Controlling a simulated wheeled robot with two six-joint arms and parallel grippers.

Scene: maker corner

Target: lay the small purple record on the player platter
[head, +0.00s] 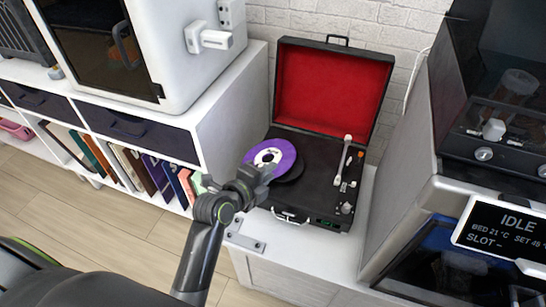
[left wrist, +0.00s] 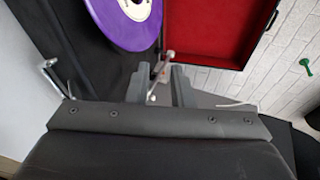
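The small purple record (head: 284,150) with a white label is at the left part of the open record player (head: 316,203). It lies over the dark platter (head: 292,173), whose edge shows at the record's lower right, so the two look off-centre. I cannot tell whether the record rests fully flat. My left gripper (head: 266,170) is at the record's near edge. In the left wrist view, its fingers (left wrist: 162,72) stand apart with a gap between them, and the purple record (left wrist: 152,28) is beyond the fingertips, not between them. My right gripper is not in view.
The player's red-lined lid (head: 328,90) stands open behind. The tonearm (head: 343,160) is right of the platter. A white cabinet with books (head: 150,170) is left; a machine with an IDLE screen (head: 508,225) is right. A metal plate (head: 245,243) lies in front.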

